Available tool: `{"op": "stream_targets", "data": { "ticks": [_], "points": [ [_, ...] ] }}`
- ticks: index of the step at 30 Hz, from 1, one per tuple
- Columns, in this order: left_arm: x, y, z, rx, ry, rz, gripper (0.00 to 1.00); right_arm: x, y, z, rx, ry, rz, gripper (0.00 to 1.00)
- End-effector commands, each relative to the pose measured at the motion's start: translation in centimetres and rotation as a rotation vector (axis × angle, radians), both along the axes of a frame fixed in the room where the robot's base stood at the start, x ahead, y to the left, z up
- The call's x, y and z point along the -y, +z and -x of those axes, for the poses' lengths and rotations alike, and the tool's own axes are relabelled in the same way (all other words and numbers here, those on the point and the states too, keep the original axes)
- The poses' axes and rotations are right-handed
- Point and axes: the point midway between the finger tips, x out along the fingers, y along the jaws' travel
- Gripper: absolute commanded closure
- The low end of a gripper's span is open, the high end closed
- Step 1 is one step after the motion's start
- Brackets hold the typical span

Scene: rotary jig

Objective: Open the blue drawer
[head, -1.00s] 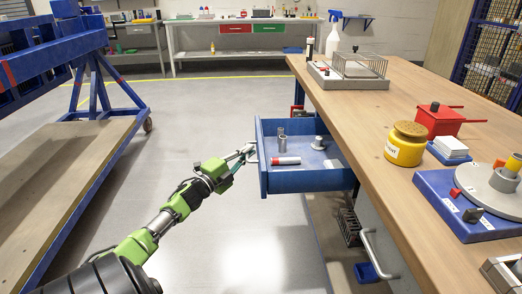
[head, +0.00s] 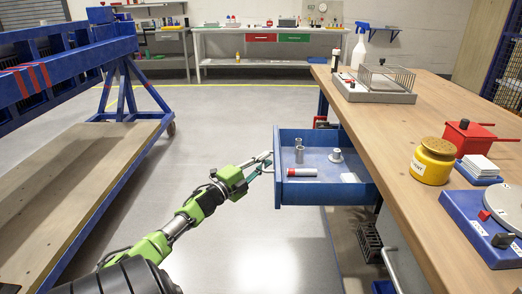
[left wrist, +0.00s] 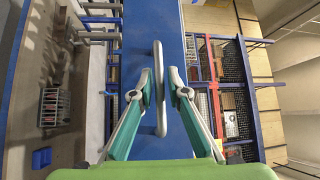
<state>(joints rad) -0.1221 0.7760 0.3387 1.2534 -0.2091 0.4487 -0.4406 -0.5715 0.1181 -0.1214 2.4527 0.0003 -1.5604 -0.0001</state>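The blue drawer (head: 325,190) stands pulled out from under the wooden workbench, its inside in sight. Inside are a red-and-white cylinder (head: 303,172), upright grey metal parts (head: 299,154) and a white piece. My left gripper (head: 267,163) is at the drawer's front, at its handle. In the left wrist view the light grey bar handle (left wrist: 160,88) lies between the two fingers of my left gripper (left wrist: 160,80), which are closed in on it from both sides. The blue drawer front (left wrist: 155,30) is behind it. My right gripper is not in view.
The workbench top (head: 400,130) carries a yellow jar (head: 433,160), a red box, a blue rotary jig (head: 485,230) and a spray bottle (head: 360,45). A blue frame cart (head: 80,170) stands on the left. The floor between is clear.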

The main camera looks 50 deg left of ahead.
Motion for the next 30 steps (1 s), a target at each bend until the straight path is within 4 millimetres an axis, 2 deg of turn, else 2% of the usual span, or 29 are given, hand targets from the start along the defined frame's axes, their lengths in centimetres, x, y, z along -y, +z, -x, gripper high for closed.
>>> {"op": "stream_targets", "data": {
  "ticks": [5, 8, 21, 25, 30],
  "points": [
    [0.2, -0.3, 1.0, -0.002, -0.001, 0.002, 0.85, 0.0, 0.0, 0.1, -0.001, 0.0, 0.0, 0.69],
    [0.2, -0.6, 2.3, -0.004, -0.001, 0.001, 0.85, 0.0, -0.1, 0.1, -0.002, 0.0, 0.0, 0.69],
    [0.8, -1.5, 9.8, -0.002, 0.002, 0.001, 0.85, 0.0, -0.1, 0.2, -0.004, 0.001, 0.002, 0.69],
    [0.9, -1.6, 11.2, -0.001, 0.002, 0.001, 0.85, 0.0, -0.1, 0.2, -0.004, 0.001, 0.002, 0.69],
    [1.0, -1.7, 11.8, 0.0, 0.001, 0.0, 0.85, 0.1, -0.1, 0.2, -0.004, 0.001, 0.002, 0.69]
  ]
}}
